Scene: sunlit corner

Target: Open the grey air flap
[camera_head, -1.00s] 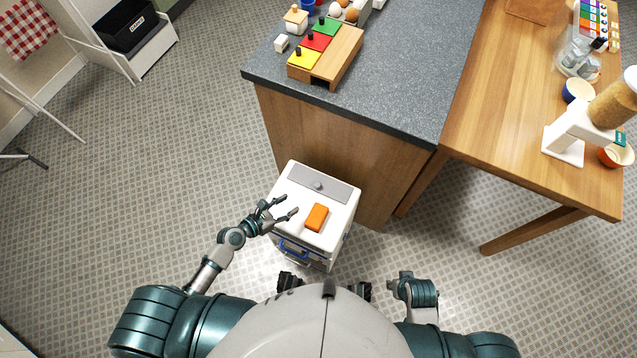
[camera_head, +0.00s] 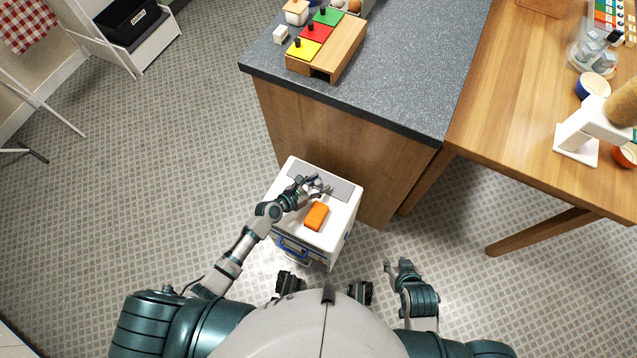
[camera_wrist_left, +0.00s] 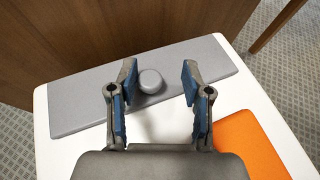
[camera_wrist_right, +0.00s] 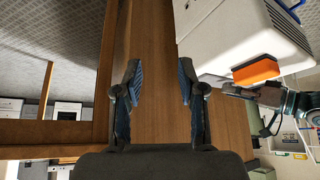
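The grey air flap (camera_head: 335,187) lies flat on top of a white box-shaped unit (camera_head: 340,220), along its far edge. In the left wrist view the flap (camera_wrist_left: 85,98) looks closed, and its round grey knob (camera_wrist_left: 150,81) stands up between my fingers. My left gripper (camera_head: 319,186) is open over the flap, with its fingers (camera_wrist_left: 158,80) on either side of the knob and apart from it. My right gripper (camera_head: 396,264) hangs to the right of the unit. In the right wrist view it (camera_wrist_right: 158,75) is open and empty.
An orange block (camera_head: 317,216) lies on the unit's top, close to my left gripper; it also shows in the left wrist view (camera_wrist_left: 250,145). A wooden counter (camera_head: 400,175) stands right behind the unit. A wooden table (camera_head: 510,140) is to the right.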

